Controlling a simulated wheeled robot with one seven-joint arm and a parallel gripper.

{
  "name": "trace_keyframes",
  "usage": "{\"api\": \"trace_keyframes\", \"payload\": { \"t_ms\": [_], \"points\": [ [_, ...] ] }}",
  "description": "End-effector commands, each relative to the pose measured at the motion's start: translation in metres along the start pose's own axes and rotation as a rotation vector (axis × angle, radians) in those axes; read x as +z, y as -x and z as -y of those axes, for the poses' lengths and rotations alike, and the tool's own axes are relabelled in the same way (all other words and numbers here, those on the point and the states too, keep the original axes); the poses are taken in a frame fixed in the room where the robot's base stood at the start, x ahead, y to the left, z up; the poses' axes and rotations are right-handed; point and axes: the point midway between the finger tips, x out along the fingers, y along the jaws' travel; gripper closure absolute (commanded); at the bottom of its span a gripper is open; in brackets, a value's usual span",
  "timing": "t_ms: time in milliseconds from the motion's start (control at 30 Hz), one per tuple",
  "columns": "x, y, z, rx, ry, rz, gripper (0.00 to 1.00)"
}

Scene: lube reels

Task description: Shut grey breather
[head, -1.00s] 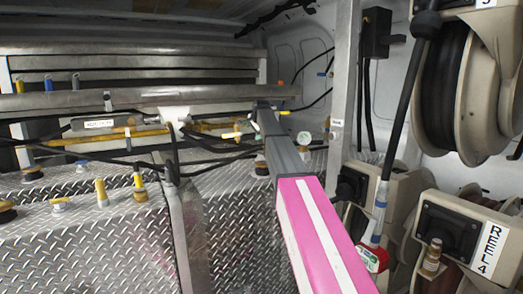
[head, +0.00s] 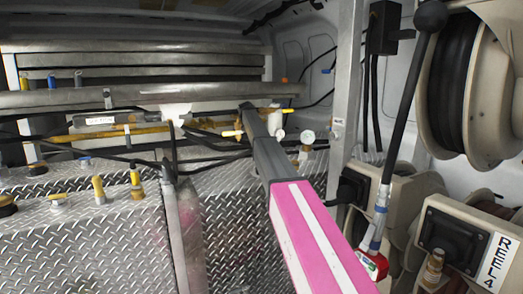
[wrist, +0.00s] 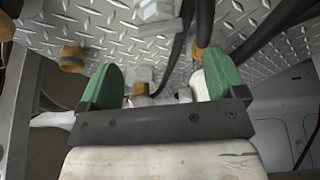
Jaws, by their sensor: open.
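My gripper (wrist: 163,82) is open in the wrist view, its two green fingers apart below a diamond-plate surface. A small grey fitting with a brass-coloured base (wrist: 141,88) shows between the fingers, beyond them, with no visible contact. I cannot tell whether it is the grey breather. In the head view my arm reaches back to the tank wall, and its far end hides the gripper.
Yellow-handled valves (head: 233,133) and a round gauge (head: 308,136) are close to my arm's end. Black hoses (head: 110,158) cross the tank tops. A grey post (head: 345,100) and hose reels (head: 455,90) stand at right. Brass fittings (wrist: 72,58) flank the fingers.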

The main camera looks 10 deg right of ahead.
Motion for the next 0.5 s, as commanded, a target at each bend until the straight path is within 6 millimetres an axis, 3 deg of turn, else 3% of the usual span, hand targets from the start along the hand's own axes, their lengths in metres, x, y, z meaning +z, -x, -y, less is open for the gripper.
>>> {"api": "trace_keyframes", "payload": {
  "t_ms": [500],
  "points": [
    [0.000, -0.065, 0.000, -0.002, 0.000, 0.002, 0.11]
  ]
}}
